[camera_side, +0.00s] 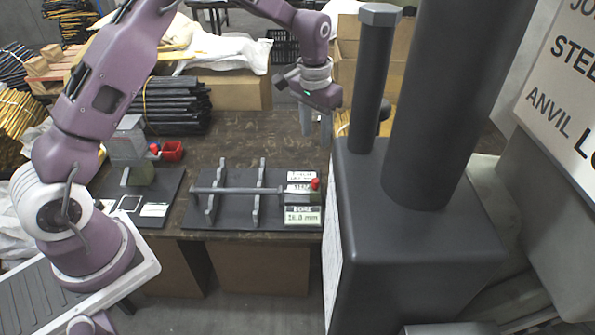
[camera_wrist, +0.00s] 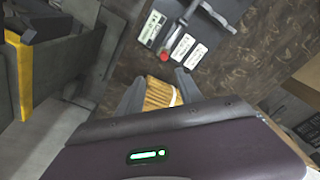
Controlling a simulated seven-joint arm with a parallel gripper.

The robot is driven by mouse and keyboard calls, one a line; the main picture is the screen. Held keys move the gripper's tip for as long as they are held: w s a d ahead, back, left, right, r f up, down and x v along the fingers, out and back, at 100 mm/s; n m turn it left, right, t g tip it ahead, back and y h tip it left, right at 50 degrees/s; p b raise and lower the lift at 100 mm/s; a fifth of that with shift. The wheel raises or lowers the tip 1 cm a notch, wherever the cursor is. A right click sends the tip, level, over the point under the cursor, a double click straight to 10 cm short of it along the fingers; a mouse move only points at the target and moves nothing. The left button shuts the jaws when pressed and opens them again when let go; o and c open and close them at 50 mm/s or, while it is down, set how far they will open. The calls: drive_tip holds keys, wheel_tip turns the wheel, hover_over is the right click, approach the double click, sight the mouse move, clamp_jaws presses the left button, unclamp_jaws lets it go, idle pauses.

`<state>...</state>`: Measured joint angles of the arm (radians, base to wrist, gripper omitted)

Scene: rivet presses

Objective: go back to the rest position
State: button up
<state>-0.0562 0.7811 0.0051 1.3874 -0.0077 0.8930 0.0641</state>
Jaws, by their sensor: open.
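My gripper (camera_side: 316,122) hangs with its fingers pointing down, high near the back right of the wooden table and just left of the dark press in the side view. In the wrist view my gripper (camera_wrist: 158,88) has its two fingers apart, with nothing between them. A bundle of yellowish sticks (camera_wrist: 159,94) shows between the fingers, lying well below them. A grey rod with a red tip (camera_side: 240,189) lies across two upright supports on a dark board (camera_side: 232,219). The red tip (camera_wrist: 164,54) also shows in the wrist view.
The big dark press block (camera_side: 420,245) with its thick column (camera_side: 455,90) stands close on the right. A yellow-edged dark machine part (camera_wrist: 22,75) is at the wrist view's left. The table's back middle (camera_side: 245,130) is clear.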

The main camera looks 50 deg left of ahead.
drive_tip(key=s+d+r+t, duration=0.2)
drive_tip(key=s+r, duration=1.3)
drive_tip(key=r, duration=0.2)
drive_tip(key=s+t, duration=0.2)
drive_tip(key=s, duration=1.7)
drive_tip(key=shift+s+d+t, duration=0.3)
drive_tip(key=shift+s+d, duration=0.1)
